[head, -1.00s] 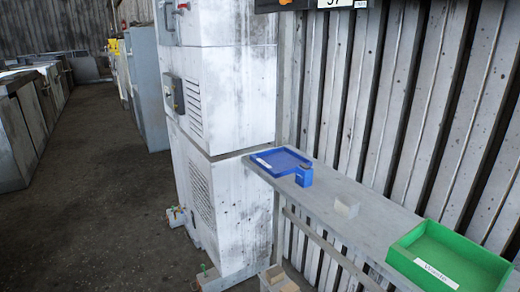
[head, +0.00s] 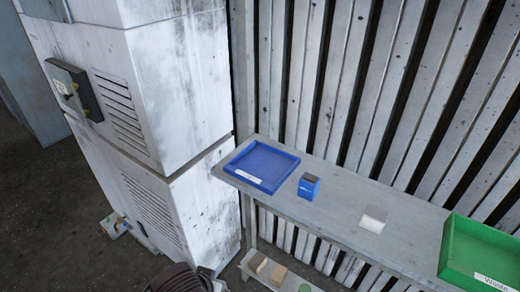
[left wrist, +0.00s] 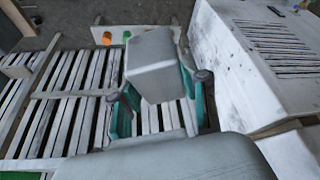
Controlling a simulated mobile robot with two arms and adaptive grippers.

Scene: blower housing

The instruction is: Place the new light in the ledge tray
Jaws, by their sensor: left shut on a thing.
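My left gripper (left wrist: 160,97) is shut on a pale grey, box-shaped thing in the left wrist view, with its teal fingers on either side. The held thing (left wrist: 153,58) looks like the light, but I cannot read any marking on it. In the head view, a shallow blue tray (head: 262,166) with a white label sits at the left end of the grey ledge (head: 335,203). It looks empty. A dark part of my arm shows at the bottom edge there; the gripper's fingers do not show in that view. My right gripper is in neither current view.
A small blue box (head: 309,187) with a dark top and a pale block (head: 373,219) stand on the ledge right of the blue tray. A green tray (head: 480,250) labelled waste is at the right. A tall white cabinet (head: 180,80) stands left of the ledge. A lower shelf holds small blocks.

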